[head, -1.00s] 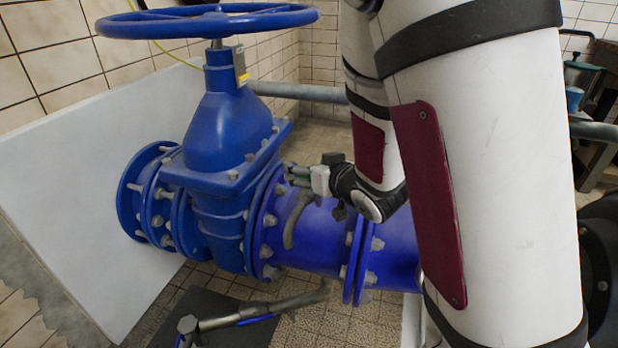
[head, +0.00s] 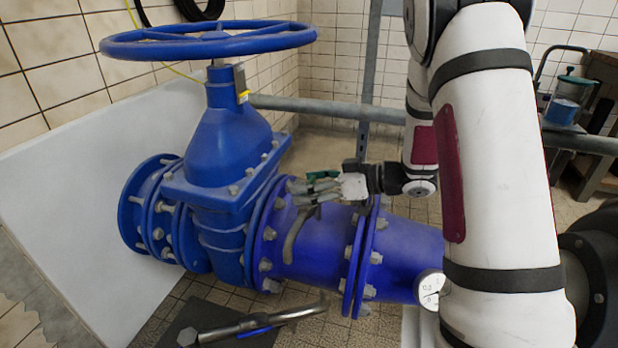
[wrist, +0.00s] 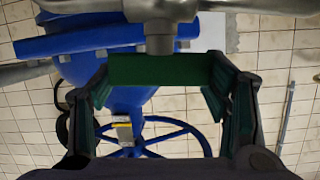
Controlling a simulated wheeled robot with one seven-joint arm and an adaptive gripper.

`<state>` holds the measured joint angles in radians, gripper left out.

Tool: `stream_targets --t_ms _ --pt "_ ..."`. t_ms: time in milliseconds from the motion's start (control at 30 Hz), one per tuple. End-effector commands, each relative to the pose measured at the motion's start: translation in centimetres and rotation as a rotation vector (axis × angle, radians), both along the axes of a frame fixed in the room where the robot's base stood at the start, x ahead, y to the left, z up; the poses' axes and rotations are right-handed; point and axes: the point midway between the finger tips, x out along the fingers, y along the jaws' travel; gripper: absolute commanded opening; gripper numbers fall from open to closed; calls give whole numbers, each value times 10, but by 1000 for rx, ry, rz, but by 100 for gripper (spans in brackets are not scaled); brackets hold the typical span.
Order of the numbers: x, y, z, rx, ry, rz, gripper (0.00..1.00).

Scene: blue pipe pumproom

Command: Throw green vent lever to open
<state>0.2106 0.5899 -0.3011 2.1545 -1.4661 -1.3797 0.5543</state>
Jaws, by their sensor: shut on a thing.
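The green vent lever (wrist: 160,70) shows in the wrist view as a dark green bar at the far end of my gripper, below a grey metal valve fitting (wrist: 160,30). My gripper (wrist: 160,100) has a dark finger on each side and is shut on the lever. In the head view, my gripper (head: 318,188) is just above the blue pipe, right of the big valve's flange. A bit of green (head: 322,174) shows at its fingers there. The exact finger contact and the lever's angle are hard to make out.
A large blue gate valve with a handwheel (head: 210,40) stands left of my gripper. The blue pipe (head: 325,240) runs below it, with a curved grey pipe (head: 297,235) on its side. A pressure gauge (head: 430,287) is at lower right. A grey rail (head: 310,105) runs behind.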

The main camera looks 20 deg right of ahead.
Motion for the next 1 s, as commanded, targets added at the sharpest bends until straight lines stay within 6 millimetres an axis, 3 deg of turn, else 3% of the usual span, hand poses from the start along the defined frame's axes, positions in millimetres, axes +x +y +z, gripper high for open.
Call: stream_targets --t_ms 700,733,800,1000 --pt "0 1 -1 4 -4 79 41" --pt "0 1 -1 4 -4 79 74" --pt "0 1 -1 4 -4 79 90" --pt "0 0 -1 5 -4 78 90"
